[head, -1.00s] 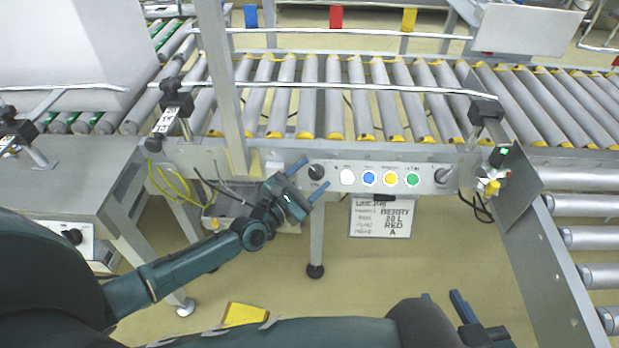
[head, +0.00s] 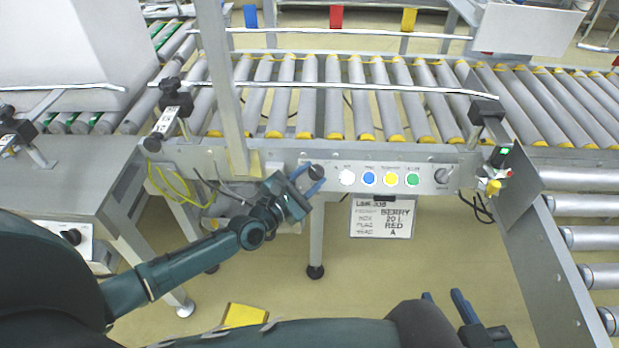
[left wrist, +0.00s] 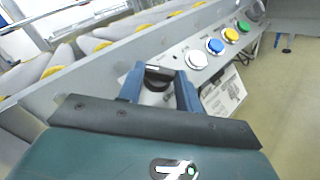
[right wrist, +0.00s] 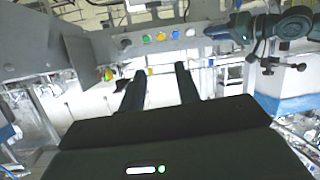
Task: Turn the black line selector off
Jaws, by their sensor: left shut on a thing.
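The control panel (head: 400,178) has a black selector knob (head: 316,172) at its left end and another black knob (head: 442,175) at its right end. My left gripper (head: 311,178) is shut on the left-end knob, one finger on each side. In the left wrist view the knob (left wrist: 155,85) sits between the two blue fingers, partly hidden; its pointer direction is unclear. My right gripper (head: 444,296) is open and empty, low in the head view and well away from the panel. The right wrist view shows its fingers apart (right wrist: 160,72).
White (head: 347,177), blue (head: 369,178), yellow (head: 390,179) and green (head: 412,180) buttons sit between the knobs. A sign (head: 382,218) hangs below. The roller conveyor (head: 330,95) lies behind; a metal side plate (head: 535,240) stands right.

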